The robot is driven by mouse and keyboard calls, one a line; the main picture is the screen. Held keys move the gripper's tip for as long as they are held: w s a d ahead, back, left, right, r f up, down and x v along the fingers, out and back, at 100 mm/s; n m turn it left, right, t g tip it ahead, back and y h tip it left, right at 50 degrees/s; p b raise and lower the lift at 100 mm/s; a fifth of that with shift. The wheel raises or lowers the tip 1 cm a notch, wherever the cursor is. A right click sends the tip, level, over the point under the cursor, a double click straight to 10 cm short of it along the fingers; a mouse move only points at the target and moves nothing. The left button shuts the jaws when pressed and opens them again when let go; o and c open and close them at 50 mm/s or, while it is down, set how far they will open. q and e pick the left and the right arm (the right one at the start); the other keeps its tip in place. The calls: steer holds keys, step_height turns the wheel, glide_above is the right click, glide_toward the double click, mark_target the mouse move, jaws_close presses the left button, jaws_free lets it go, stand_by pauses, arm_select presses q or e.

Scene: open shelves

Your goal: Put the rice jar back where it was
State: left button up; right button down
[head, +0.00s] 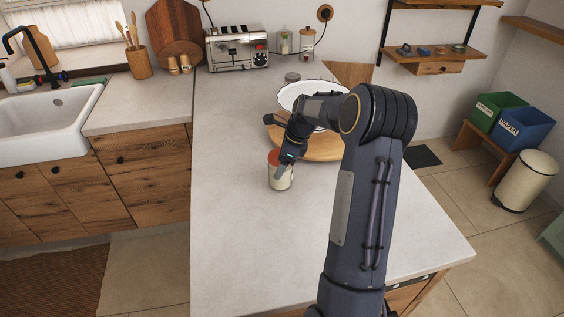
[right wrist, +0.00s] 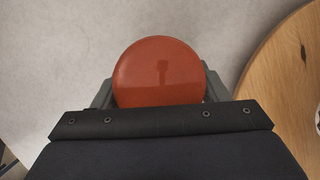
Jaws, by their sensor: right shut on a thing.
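The rice jar (head: 281,179) is a pale cylinder with a red-orange lid, upright on or just above the light counter; I cannot tell whether it touches. In the right wrist view its round lid (right wrist: 158,71) sits between my fingers. My right gripper (head: 283,167) is shut on the jar from above; the gripper partly hides the lid in the head view. My left gripper is not in view.
A round wooden board (head: 317,149) with a white plate (head: 301,91) lies just behind and right of the jar. A toaster (head: 237,48) and other jars (head: 307,38) stand at the back. The counter's front left (head: 240,240) is clear.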

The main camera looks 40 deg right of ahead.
steer(key=shift+f, duration=0.1)
steer(key=shift+c, duration=1.2)
jaws_free()
